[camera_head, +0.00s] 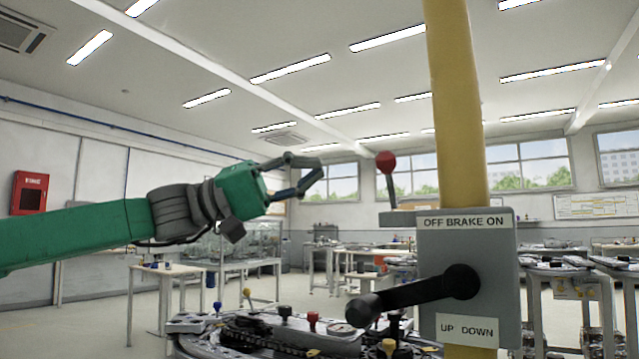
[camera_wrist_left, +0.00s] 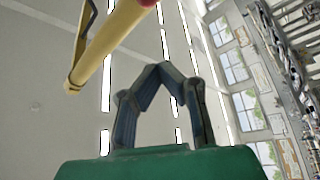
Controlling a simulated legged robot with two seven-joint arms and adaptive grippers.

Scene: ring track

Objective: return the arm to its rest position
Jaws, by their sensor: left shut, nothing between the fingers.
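My left arm (camera_head: 90,235), green with dark joints, reaches in from the left in the head view. My left gripper (camera_head: 318,178) is raised, shut and empty, to the left of a red-knobbed lever (camera_head: 386,163). It does not touch the lever. In the left wrist view the gripper's fingers (camera_wrist_left: 158,70) meet at their tips with nothing between them. A yellow pole (camera_wrist_left: 112,42) shows at the upper left there, apart from the fingers. My right gripper is not in view.
A yellow post (camera_head: 455,95) carries a grey brake box (camera_head: 495,235) with a black handle (camera_head: 415,295) at right. Tables (camera_head: 165,270) stand behind.

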